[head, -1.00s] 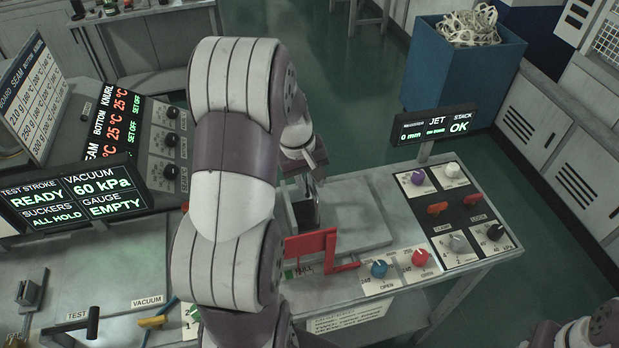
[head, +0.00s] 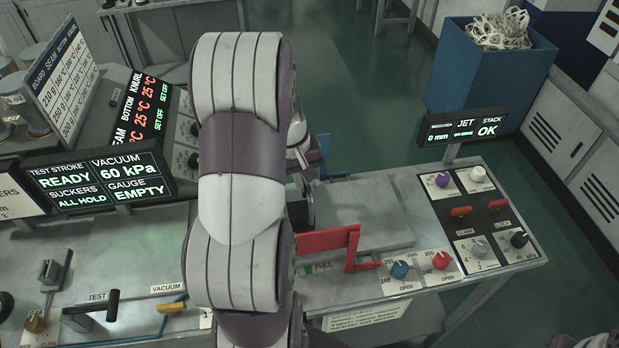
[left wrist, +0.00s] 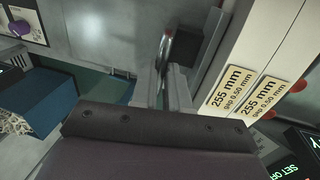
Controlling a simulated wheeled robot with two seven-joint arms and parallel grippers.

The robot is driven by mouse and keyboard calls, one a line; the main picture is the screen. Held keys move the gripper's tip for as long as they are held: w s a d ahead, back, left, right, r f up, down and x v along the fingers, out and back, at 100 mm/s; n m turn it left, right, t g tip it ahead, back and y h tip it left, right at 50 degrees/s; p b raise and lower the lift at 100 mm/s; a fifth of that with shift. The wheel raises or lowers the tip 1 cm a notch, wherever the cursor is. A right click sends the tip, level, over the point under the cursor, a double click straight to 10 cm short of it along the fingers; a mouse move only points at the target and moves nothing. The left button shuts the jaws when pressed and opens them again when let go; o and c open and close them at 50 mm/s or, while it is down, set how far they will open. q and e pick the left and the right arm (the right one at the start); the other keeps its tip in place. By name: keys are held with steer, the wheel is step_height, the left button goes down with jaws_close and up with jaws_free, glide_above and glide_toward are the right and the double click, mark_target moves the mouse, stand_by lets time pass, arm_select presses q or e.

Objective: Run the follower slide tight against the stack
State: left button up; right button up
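My left arm crosses the middle of the head view and hides much of the bench. My left gripper (head: 303,205) is partly hidden behind it, low over the bench, left of a flat grey plate (head: 365,218). In the left wrist view the grey fingers (left wrist: 166,85) stand close around or beside a thin rounded metal piece (left wrist: 166,48). I cannot tell whether they grip it. A dark block (left wrist: 188,50) lies just right of them, beside a pale rail with "255 mm" labels (left wrist: 232,85). I cannot clearly identify the follower slide or the stack. My right gripper is not in view.
A red bracket (head: 330,240) stands at the bench front by a "FULL" label. Knobs and red switches (head: 461,211) fill the right panel. The jet display (head: 463,128) reads 0 mm and stack OK. A blue bin (head: 490,75) stands behind.

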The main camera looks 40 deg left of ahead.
arm_select(q)
steer(key=o, duration=0.4)
steer(key=shift+s+a, duration=0.15)
steer(key=shift+r, duration=0.25)
steer(key=r+p, duration=0.1)
steer(key=r, duration=0.3)
steer(key=s+a+r+p, duration=0.1)
steer(key=r, duration=0.3)
steer(key=s+r+p, duration=0.1)
steer(key=r, duration=0.3)
steer(key=shift+a+p, duration=0.3)
steer(key=shift+p, duration=0.05)
